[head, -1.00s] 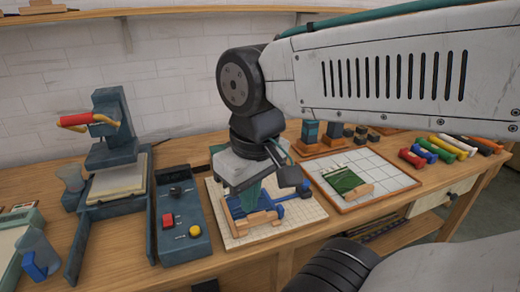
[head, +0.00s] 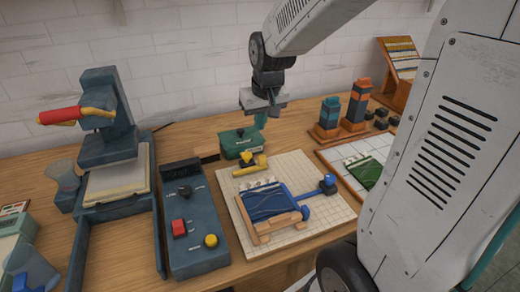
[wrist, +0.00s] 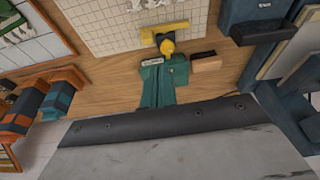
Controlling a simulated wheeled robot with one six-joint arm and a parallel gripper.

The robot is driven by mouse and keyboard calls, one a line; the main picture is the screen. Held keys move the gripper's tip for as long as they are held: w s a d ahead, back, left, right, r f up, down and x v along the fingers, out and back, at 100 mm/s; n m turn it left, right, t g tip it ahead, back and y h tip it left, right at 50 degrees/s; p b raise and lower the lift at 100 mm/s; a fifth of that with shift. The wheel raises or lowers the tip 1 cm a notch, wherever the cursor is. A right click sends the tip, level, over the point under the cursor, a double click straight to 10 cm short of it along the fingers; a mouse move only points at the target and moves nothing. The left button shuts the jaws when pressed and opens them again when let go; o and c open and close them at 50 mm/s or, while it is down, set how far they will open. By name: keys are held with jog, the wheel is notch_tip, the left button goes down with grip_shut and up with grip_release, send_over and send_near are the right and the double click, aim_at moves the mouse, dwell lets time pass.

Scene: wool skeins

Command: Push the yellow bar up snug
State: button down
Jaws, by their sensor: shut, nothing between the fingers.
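The yellow bar (head: 250,168) with its rounded yellow knob lies on the pale gridded board, near its back left edge. It also shows in the wrist view (wrist: 180,29). The blue woven piece (head: 268,203) in a wooden frame lies in front of it, with small white loops between; the bar looks apart from the blue. My gripper (head: 260,121) is shut and empty, raised behind the bar, near the green box (head: 238,144).
A blue handled bar (head: 318,189) sits at the board's right. A dark control box (head: 195,225) and a press with a red handle (head: 100,140) stand left. A brown block (head: 207,151) is beside the green box. Two banded posts (head: 342,112) stand right.

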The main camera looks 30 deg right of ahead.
jog(key=shift+m+t, duration=0.3)
jog(key=w+d+f, duration=0.1)
jog(key=w+f, duration=0.2)
jog(key=f, duration=0.1)
jog(key=w+d+f, duration=0.2)
jog(key=w+f, duration=0.1)
jog(key=f, duration=0.2)
jog(key=w+d+f, duration=0.1)
jog(key=w+f, duration=0.2)
jog(key=f, duration=0.2)
jog(key=shift+w+d+f, duration=0.1)
jog(key=shift+w+d, duration=0.1)
jog(key=shift+d, duration=0.1)
jog(key=shift+s+f, duration=0.25)
jog(key=shift+s+a+r, duration=0.1)
jog(key=shift+s+a, duration=0.1)
jog(key=shift+s, duration=0.65)
jog(key=shift+s+a, duration=0.15)
jog(key=shift+s, duration=0.65)
jog(key=shift+a, duration=0.1)
